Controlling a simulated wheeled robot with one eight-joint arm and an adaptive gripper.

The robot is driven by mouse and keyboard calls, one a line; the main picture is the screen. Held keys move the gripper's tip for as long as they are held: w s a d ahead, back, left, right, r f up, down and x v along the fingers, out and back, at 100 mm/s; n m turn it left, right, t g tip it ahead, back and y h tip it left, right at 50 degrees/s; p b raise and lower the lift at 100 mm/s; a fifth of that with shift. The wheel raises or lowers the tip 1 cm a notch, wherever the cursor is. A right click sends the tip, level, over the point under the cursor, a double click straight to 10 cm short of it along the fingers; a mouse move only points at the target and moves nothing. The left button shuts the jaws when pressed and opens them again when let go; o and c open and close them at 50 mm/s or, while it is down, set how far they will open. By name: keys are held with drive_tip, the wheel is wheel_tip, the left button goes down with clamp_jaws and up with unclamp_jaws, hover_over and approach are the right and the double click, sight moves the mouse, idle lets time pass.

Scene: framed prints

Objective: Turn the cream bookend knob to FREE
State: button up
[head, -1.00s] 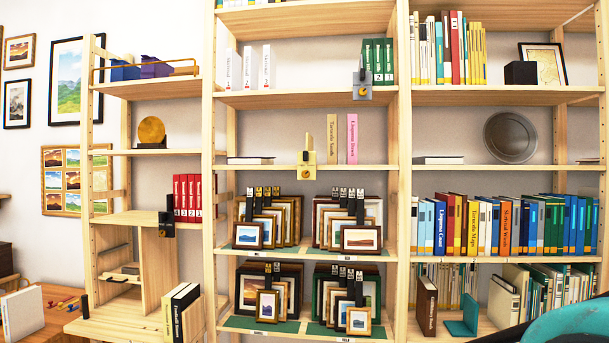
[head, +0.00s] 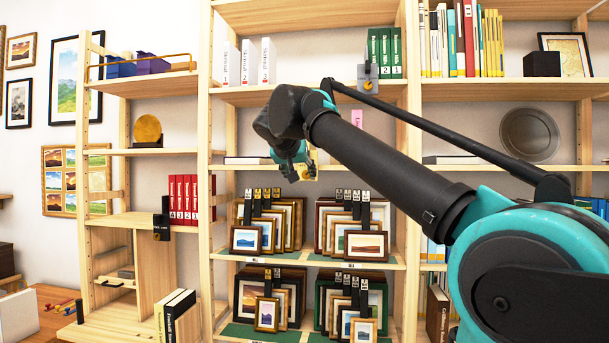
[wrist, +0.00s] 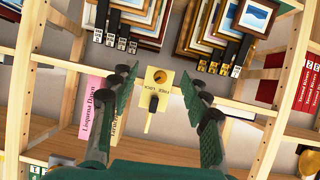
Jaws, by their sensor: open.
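The cream bookend (wrist: 158,93) is in the middle of the wrist view, which is upside down. My gripper (wrist: 160,77) is open, with one finger on each side of the bookend and gaps between.
A pink book (wrist: 95,99) stands close beside the bookend. Framed prints (head: 270,226) fill the shelf below. A grey bookend (head: 367,77) is on the shelf above, and a black one (head: 161,226) is at left. Shelf posts flank this bay.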

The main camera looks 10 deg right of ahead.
wheel_tip(320, 180, up, 6)
drive_tip(key=a+t, duration=0.1)
approach(306, 174)
drive_tip(key=x, duration=0.8)
drive_tip(key=shift+w+f, duration=0.15)
drive_tip(key=shift+f, duration=0.05)
drive_tip(key=shift+c, duration=0.4)
clamp_jaws()
